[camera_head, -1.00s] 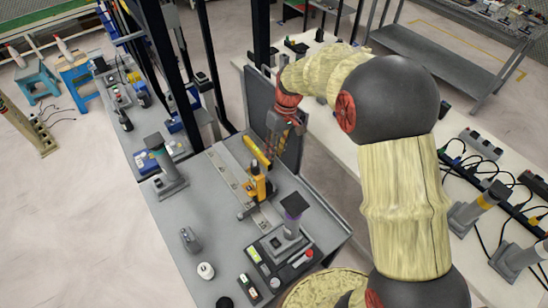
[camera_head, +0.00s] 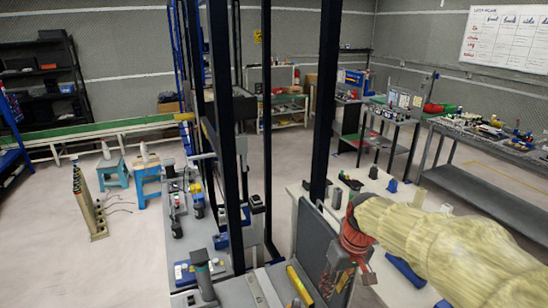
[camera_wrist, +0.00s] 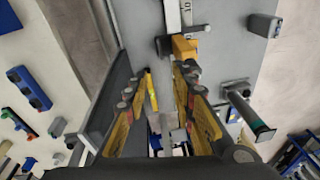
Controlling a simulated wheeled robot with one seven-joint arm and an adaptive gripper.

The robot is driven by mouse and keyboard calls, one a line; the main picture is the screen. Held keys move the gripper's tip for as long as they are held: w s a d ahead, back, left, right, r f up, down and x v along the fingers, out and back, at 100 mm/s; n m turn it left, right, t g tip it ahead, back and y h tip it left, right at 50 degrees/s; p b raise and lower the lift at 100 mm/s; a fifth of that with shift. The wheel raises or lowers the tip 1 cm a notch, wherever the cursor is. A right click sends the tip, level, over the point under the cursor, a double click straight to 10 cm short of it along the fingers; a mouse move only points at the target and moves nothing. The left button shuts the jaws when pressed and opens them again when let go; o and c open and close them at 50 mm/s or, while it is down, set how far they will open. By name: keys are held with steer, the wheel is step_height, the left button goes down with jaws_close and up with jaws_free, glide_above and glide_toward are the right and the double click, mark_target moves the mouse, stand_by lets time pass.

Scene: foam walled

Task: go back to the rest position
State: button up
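My gripper (camera_head: 345,275) shows at the lower right of centre in the head view, at the end of my arm, over the grey workbench (camera_head: 238,293) and beside a dark upright panel. In the wrist view my gripper (camera_wrist: 160,85) has its two yellow fingers spread apart with a gap between them. I see nothing held between them. A yellow block (camera_wrist: 183,47) on a metal rail lies beyond the fingertips, apart from them. The head view cuts off the near part of the bench.
Black upright posts (camera_head: 325,100) stand close to my arm. A white table (camera_head: 385,190) lies to the right, with a grey bench (camera_head: 490,150) beyond. Two blue stools (camera_head: 147,180) stand at the left. Open floor lies at the left.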

steer(key=s+d+r+m+t, duration=0.1)
steer(key=s+r, duration=0.1)
steer(key=s, duration=0.4)
steer(key=s+d+r+m+t+h, duration=0.1)
steer(key=s+r+t, duration=0.1)
steer(key=s, duration=0.5)
steer(key=s+d+r+m+t+b, duration=0.1)
steer(key=s+r, duration=0.2)
steer(key=s, duration=0.4)
steer(key=shift+r, duration=0.25)
steer(key=shift+c, duration=1.3)
